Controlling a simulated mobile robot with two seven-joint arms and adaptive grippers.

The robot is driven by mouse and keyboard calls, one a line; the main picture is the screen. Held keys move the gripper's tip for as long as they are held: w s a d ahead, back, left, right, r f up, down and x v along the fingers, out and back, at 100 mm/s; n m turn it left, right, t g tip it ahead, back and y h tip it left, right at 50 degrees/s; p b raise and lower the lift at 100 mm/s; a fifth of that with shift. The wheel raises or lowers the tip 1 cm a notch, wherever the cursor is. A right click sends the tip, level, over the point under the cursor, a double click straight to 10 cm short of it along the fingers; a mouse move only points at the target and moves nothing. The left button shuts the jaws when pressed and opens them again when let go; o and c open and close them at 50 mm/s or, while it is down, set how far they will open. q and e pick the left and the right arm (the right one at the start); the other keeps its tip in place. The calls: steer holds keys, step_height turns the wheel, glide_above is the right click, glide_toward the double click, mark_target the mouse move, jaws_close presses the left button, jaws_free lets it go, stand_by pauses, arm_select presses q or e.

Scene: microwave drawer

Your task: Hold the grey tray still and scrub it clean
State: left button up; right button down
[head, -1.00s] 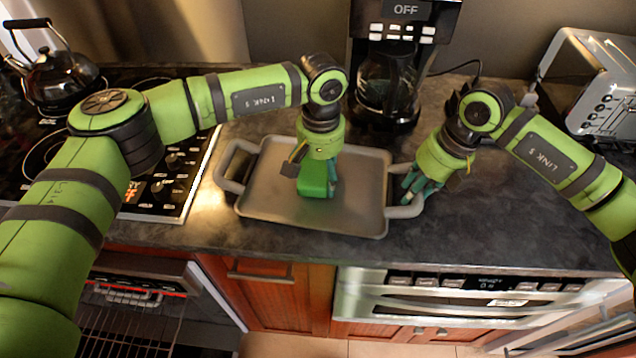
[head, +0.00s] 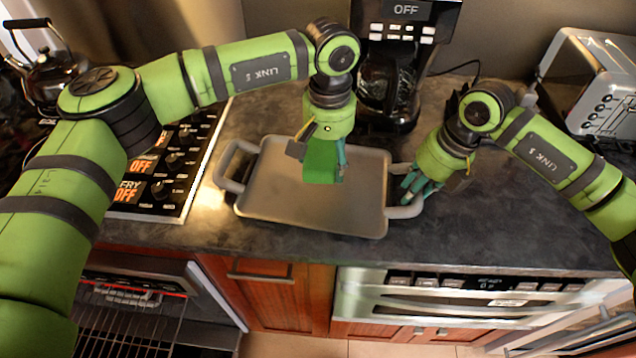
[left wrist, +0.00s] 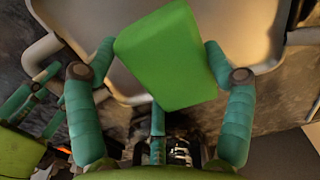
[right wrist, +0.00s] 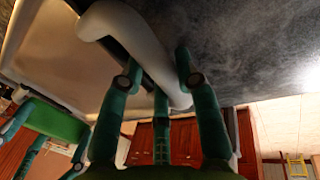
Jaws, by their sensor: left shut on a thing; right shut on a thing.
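The grey tray (head: 270,195) lies flat on the dark counter, with a handle at each side. My left gripper (head: 322,152) is shut on a green block-shaped sponge (head: 323,168) over the back middle of the tray. The sponge also shows between the fingers in the left wrist view (left wrist: 165,60). I cannot tell whether its underside touches the tray. My right gripper (head: 420,188) is shut on the tray's right handle (head: 404,211), which runs between the fingers in the right wrist view (right wrist: 125,35). No clear dirt shows on the tray.
A coffee maker (head: 390,85) stands close behind the tray. The stove (head: 170,180) with a kettle (head: 55,75) is at the left, a toaster (head: 590,90) at the back right. The counter (head: 500,215) right of the tray is clear.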

arm_select(q)
steer(key=shift+a, duration=0.1)
steer(key=a, duration=0.9)
stand_by(0.5)
arm_select(e)
steer(key=shift+c, duration=0.9)
jaws_free()
arm_select(q)
steer(key=shift+r, duration=0.1)
arm_select(e)
steer(key=shift+r, duration=0.15)
arm_select(q)
step_height(320, 180, up, 4)
steer(key=p, duration=0.4)
arm_select(e)
steer(key=v, duration=0.6)
steer(key=shift+r, duration=0.4)
steer(key=shift+o, duration=0.9)
steer(key=shift+d, duration=0.1)
